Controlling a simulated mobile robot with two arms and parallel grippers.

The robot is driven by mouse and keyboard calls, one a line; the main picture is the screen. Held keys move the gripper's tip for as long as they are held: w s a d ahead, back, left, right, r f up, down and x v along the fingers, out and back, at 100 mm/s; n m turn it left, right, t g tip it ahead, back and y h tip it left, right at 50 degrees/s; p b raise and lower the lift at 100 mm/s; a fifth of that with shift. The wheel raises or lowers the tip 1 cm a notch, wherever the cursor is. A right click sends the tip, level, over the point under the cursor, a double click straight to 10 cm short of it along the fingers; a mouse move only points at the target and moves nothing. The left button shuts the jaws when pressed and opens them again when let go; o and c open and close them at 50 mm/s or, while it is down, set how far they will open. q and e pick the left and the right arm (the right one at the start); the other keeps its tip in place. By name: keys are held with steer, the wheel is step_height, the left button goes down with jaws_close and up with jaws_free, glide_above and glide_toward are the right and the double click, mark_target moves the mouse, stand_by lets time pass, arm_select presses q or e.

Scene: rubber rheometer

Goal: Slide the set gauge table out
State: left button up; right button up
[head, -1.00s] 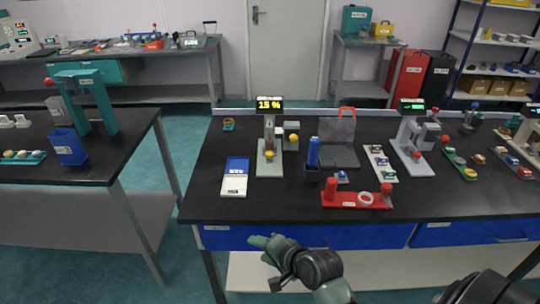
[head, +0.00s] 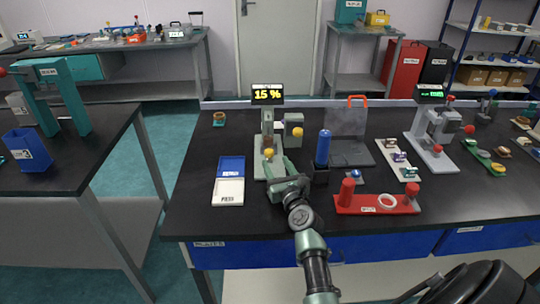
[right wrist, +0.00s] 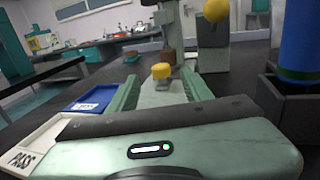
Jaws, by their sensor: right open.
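The set gauge (head: 267,127) is a grey stand with a "15 %" display, on the black bench. A yellow knob (head: 268,153) sits low at its front, on what looks like its table. In the right wrist view the yellow knob (right wrist: 161,71) shows just ahead of the fingertips, with a brown piece (right wrist: 168,56) behind it. My right gripper (head: 280,168) reaches in from the front, low over the gauge's pale base. Its green fingers (right wrist: 160,90) are open, one on each side of the knob's line, with nothing between them. My left gripper is out of view.
A blue-and-white PASS tray (head: 230,186) lies left of the gauge. A blue cylinder in a dark holder (head: 320,174) stands close on the right. A second yellow knob (head: 297,132) is on the grey block beside the gauge. A red rack (head: 345,200) lies front right.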

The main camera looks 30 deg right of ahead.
mark_target(270, 154)
steer(key=x, duration=0.3)
steer(key=shift+w, duration=0.15)
steer(key=x, duration=0.2)
steer(key=shift+w+d+f, duration=0.1)
steer(key=shift+w+d, duration=0.05)
steer(key=shift+w, duration=0.25)
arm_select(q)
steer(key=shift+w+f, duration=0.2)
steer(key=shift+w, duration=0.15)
arm_select(e)
jaws_close()
stand_by(0.5)
